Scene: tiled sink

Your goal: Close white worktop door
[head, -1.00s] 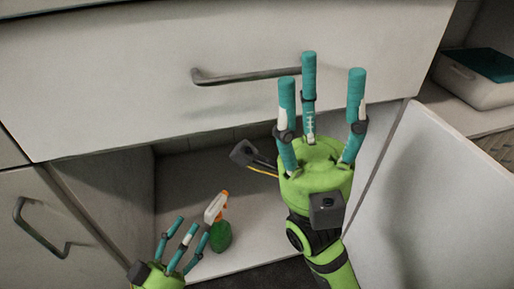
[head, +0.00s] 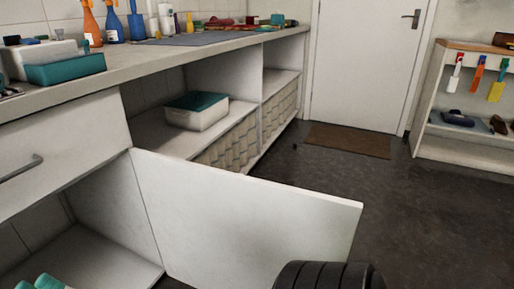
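The white worktop door (head: 240,220) stands wide open in the head view, swung out from its hinge at the left over the dark floor. My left gripper is not in view.
A dark ribbed part of my arm is at the bottom, near the door's lower edge. A drawer (head: 60,150) is above the opening. A lidded box (head: 196,111) and woven baskets (head: 240,140) are on shelves beyond the door. Dark floor (head: 410,225) is clear to the right.

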